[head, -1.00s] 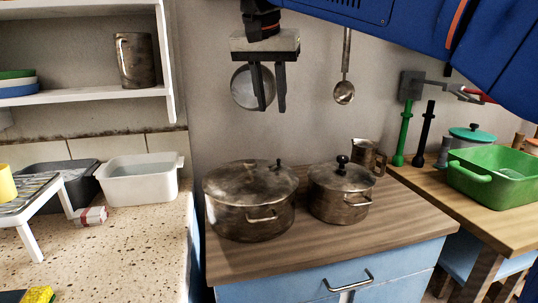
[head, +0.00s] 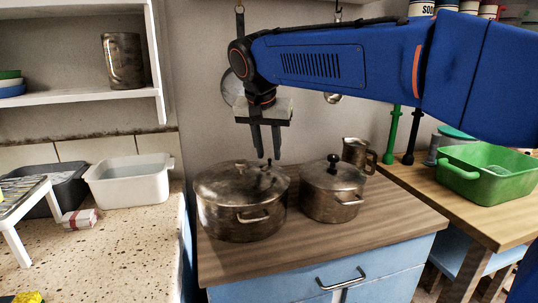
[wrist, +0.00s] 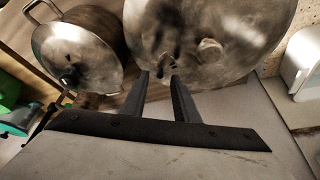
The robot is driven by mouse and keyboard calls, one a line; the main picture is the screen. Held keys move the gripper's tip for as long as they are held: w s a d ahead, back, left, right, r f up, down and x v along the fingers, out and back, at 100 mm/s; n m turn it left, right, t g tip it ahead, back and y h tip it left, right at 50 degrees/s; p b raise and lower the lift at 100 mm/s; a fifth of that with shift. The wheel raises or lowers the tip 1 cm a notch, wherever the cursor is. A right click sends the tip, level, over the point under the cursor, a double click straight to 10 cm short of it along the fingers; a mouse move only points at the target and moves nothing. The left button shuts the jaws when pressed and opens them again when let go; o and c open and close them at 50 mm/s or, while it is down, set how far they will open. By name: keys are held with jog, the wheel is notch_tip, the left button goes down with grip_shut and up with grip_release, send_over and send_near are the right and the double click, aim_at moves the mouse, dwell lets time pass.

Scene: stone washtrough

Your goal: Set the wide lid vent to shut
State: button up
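The wide pot (head: 222,218) stands on the wooden top of the blue cabinet, with its wide metal lid (head: 222,180) on. The lid fills the upper middle of the wrist view (wrist: 225,25), with a round knob (wrist: 208,53) and a small dark vent fitting (wrist: 166,45) on it. The vent's exact setting is too small to tell. My gripper (head: 268,157) points down above the right side of this lid. Its fingers are apart with nothing between them; in the wrist view the fingertips (wrist: 160,75) lie just short of the dark fitting.
A smaller lidded pot (head: 328,205) with a black knob stands close on the right, and a metal jug (head: 357,153) behind it. A ladle and a skimmer hang on the wall behind. A white basin (head: 130,187) sits on the left counter, a green tub (head: 500,185) on the right table.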

jog(key=shift+x, duration=0.95)
grip_shut()
jog(key=shift+n, duration=0.3)
jog(key=n, duration=0.1)
jog(key=n+y, duration=0.1)
jog(key=n, duration=0.1)
jog(key=n+y, duration=0.1)
jog(key=n, duration=0.1)
jog(key=shift+w+a, duration=0.25)
jog(key=shift+a, duration=0.15)
jog(key=n, duration=0.2)
jog(key=n+y, duration=0.1)
jog(key=n, duration=0.1)
jog(key=a+n+g+y, duration=0.1)
jog(key=n, duration=0.1)
jog(key=shift+n, duration=0.3)
